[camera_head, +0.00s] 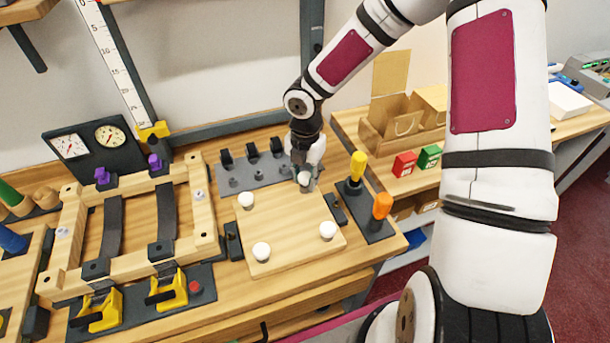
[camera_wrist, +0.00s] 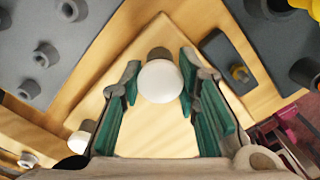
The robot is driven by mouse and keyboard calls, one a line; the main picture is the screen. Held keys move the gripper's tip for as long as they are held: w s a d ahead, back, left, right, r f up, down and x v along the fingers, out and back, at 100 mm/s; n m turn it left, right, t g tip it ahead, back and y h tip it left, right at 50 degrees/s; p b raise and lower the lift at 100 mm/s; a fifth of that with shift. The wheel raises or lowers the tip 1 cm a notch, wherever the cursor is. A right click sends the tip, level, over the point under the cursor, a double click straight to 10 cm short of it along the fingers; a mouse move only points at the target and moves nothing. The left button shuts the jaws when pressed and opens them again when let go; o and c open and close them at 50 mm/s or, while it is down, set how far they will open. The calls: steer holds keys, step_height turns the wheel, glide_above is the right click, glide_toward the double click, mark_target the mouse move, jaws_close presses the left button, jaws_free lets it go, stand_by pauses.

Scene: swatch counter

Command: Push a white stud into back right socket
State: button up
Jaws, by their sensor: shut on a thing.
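My gripper (camera_head: 305,176) is shut on a white stud (camera_wrist: 160,82) over the back right corner of the light wooden board (camera_head: 288,215). In the wrist view, the stud's round white head sits between the green-lined fingers of my gripper (camera_wrist: 160,76), with a dark grey-brown cylindrical part showing beyond it. The back right socket itself is hidden, so I cannot tell whether the stud is in it. Other white studs stand at the board's back left (camera_head: 246,200), front left (camera_head: 261,250) and front right (camera_head: 328,230).
Dark clamp blocks flank the board on the left (camera_head: 233,241) and right (camera_head: 335,209). A grey rack (camera_head: 247,172) with pegs lies behind it. Yellow (camera_head: 357,165) and orange (camera_head: 381,205) handled tools stand close on the right. A wooden frame (camera_head: 203,215) lies left.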

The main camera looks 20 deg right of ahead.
steer(key=shift+f, duration=0.8)
stand_by(1.6)
steer(key=o, duration=1.2)
steer(key=shift+r+p, duration=1.35)
steer(key=shift+r, duration=1.7)
steer(key=shift+r, duration=0.1)
steer(key=s+d+r+m+t+h, duration=0.1)
steer(key=s+d+r+m+h, duration=0.1)
steer(key=s+r+m, duration=0.65)
steer(key=s+d+r+m+t+h, duration=0.15)
steer(key=r+m, duration=0.35)
steer(key=r, duration=0.8)
steer(key=s+a+r+m+t+y, duration=0.1)
steer(key=s+r+m, duration=0.3)
steer(key=s+m, duration=0.2)
steer(key=s+a+r+m+t+y, duration=0.2)
steer(key=s+r+m, duration=0.3)
steer(key=s+m, duration=0.2)
steer(key=shift+s+a+r, duration=0.2)
steer(key=shift+s+a, duration=0.1)
steer(key=shift+s, duration=0.75)
